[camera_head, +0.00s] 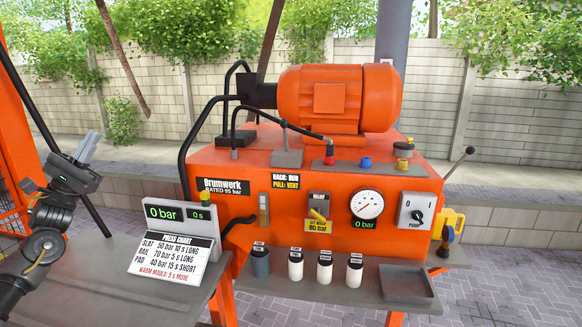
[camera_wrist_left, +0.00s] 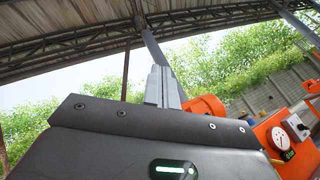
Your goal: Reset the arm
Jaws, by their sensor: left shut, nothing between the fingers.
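My left arm comes in from the left edge in the head view, bent upward. Its gripper (camera_head: 86,148) points up, shut and empty, left of the orange hydraulic press unit (camera_head: 240,165) and clear of it. In the left wrist view the gripper's fingers (camera_wrist_left: 162,85) are together and point up toward a roof, with nothing between them. The press unit also shows there at the right edge (camera_wrist_left: 292,150). My right gripper is in neither view.
A grey table (camera_head: 125,280) holds a press chart sign (camera_head: 175,258) and a 0 bar display (camera_head: 165,213). Several small canisters and an empty tray (camera_head: 405,284) stand on the unit's front shelf. A lever (camera_head: 458,162) sticks out at right. Open air surrounds my left gripper.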

